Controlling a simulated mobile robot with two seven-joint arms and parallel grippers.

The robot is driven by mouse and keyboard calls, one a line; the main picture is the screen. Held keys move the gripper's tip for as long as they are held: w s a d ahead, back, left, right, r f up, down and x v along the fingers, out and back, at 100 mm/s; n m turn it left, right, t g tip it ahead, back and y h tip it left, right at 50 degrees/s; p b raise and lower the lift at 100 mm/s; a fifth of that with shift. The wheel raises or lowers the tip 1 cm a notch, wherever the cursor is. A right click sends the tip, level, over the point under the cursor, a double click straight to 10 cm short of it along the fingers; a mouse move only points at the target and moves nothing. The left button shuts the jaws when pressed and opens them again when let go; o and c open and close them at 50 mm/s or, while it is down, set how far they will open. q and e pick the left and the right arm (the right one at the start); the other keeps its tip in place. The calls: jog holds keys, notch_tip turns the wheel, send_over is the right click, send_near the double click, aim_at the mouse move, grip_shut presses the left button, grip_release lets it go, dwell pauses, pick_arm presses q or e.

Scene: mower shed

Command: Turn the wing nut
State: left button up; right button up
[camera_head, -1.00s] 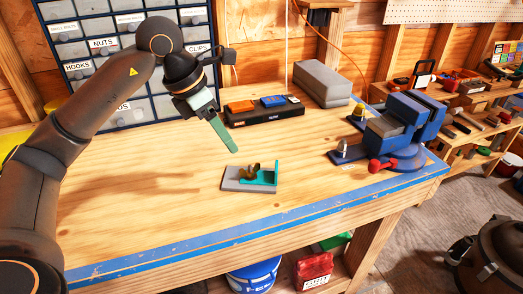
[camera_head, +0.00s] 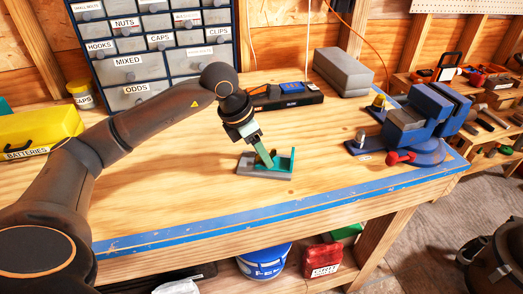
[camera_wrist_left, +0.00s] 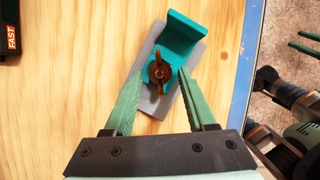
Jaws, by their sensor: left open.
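The brown wing nut (camera_wrist_left: 159,70) sits on a teal bracket (camera_wrist_left: 184,38) on a grey plate (camera_wrist_left: 152,101). In the wrist view its wings run roughly along the picture's height. My left gripper (camera_wrist_left: 159,74) is open, with one green finger on each side of the nut and a gap to each. In the head view my left gripper (camera_head: 268,161) points down at the bracket (camera_head: 287,164) and largely hides the nut. Green finger-like bars at the wrist view's right edge look like part of my right gripper (camera_wrist_left: 305,44), cut off by the picture.
A blue vise (camera_head: 405,130) stands on the bench to the right. A black tray (camera_head: 285,98) and a grey block (camera_head: 343,72) lie behind the bracket. A yellow batteries case (camera_head: 38,132) is at the left. The bench's blue front edge (camera_head: 290,209) is close; bare wood lies left of the plate.

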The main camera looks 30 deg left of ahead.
pick_arm(q)
grip_shut()
dwell(0.5)
